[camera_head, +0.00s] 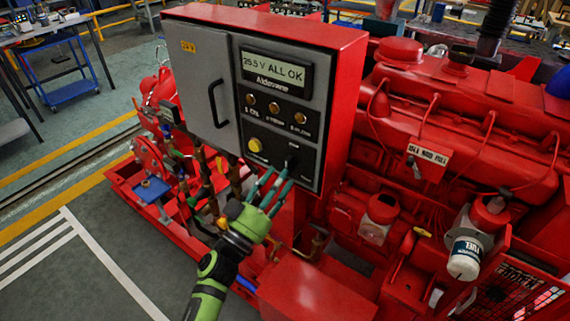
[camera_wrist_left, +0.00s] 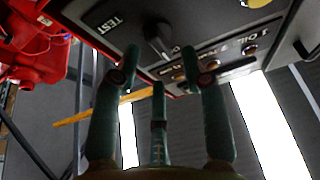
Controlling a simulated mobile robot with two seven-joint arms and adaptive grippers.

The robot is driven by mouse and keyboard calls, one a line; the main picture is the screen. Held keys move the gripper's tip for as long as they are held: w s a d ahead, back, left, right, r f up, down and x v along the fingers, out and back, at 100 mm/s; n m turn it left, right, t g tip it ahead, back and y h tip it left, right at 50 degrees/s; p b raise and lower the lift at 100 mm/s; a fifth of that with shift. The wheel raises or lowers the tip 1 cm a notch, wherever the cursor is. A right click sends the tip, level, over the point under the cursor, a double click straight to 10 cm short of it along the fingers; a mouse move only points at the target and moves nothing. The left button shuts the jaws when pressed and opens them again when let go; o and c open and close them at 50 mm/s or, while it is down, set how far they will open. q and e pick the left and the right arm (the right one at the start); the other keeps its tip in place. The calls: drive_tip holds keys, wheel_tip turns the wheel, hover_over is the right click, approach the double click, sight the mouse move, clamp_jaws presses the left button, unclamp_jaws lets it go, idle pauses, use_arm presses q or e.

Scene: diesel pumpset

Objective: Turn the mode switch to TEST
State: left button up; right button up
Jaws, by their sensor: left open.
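The mode switch (camera_wrist_left: 158,42) is a dark knob on the control panel's black plate, with a TEST label (camera_wrist_left: 108,25) to its left in the left wrist view. My left gripper (camera_head: 273,182) is open and empty at the panel's lower right, in front of the switch area. In the left wrist view its dark green fingers (camera_wrist_left: 160,72) are spread, and the knob shows beyond them, between the two outer tips. I cannot tell whether any finger touches it. In the head view the fingers partly cover the switch. My right gripper is not in view.
The red and grey control box (camera_head: 205,85) has a display (camera_head: 272,70) reading "25.5 V ALL OK", a yellow button (camera_head: 255,145) and a black door handle (camera_head: 218,103). The red engine (camera_head: 450,130) stands close at right. Open floor (camera_head: 60,245) lies at left.

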sight(288, 168)
use_arm(q)
drive_tip(key=shift+x, duration=1.6)
clamp_jaws()
